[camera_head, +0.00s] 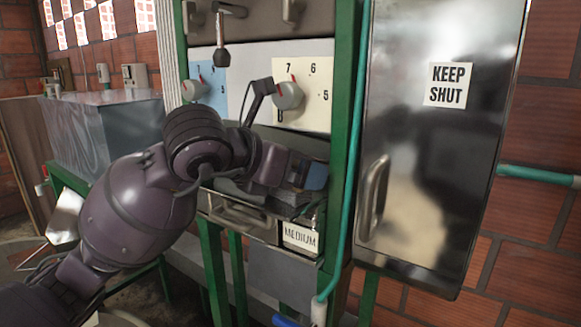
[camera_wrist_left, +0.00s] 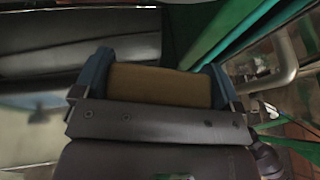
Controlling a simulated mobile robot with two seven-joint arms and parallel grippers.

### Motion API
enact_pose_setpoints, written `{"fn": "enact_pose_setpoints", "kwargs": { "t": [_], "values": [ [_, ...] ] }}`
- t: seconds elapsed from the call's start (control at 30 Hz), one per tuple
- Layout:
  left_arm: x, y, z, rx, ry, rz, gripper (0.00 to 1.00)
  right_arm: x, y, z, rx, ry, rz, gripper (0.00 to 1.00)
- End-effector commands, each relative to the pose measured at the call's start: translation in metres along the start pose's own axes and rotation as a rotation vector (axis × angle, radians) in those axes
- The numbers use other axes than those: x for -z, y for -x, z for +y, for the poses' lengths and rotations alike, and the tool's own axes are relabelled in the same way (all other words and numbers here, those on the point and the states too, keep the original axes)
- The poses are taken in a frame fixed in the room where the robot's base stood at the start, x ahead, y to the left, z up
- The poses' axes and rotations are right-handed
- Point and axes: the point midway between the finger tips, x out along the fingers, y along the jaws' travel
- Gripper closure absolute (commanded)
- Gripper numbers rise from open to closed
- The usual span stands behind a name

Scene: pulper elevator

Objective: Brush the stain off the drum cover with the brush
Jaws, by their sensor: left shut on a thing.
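My left gripper (camera_head: 308,176) reaches in from the left in the head view, in front of the machine's lower opening. Its blue fingertips also show in the wrist view, shut on a tan-brown block (camera_wrist_left: 160,86), which looks like the back of the brush. Its bristles are hidden. A dark grey, rounded metal surface (camera_wrist_left: 80,45) lies beyond the fingers at upper left of the wrist view; I cannot tell whether it is the drum cover. No stain can be made out clearly. Whether the brush touches anything is not visible. My right gripper is not in view.
A dark metal door (camera_head: 430,130) marked KEEP SHUT, with a bar handle (camera_head: 374,198), stands right of a green post and hose. A dial panel (camera_head: 310,85) is above the gripper. A drawer labelled MEDIUM (camera_head: 300,237) is below. A metal box (camera_head: 100,130) stands left.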

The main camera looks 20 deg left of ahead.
Motion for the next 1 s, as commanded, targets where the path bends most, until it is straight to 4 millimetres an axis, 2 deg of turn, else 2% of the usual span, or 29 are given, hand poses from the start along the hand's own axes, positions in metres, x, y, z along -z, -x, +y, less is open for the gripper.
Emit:
{"fn": "enact_pose_setpoints", "kwargs": {
  "t": [0.43,0.7,1.0],
  "values": [
    [0.007,0.003,0.001,-0.001,0.0,0.003,0.29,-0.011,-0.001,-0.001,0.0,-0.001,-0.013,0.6],
    [0.009,0.006,0.017,-0.003,0.002,0.007,0.29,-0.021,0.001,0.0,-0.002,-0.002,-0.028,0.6],
    [0.009,0.009,0.029,-0.003,0.001,0.006,0.29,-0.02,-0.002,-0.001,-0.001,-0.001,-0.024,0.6]
  ]
}}
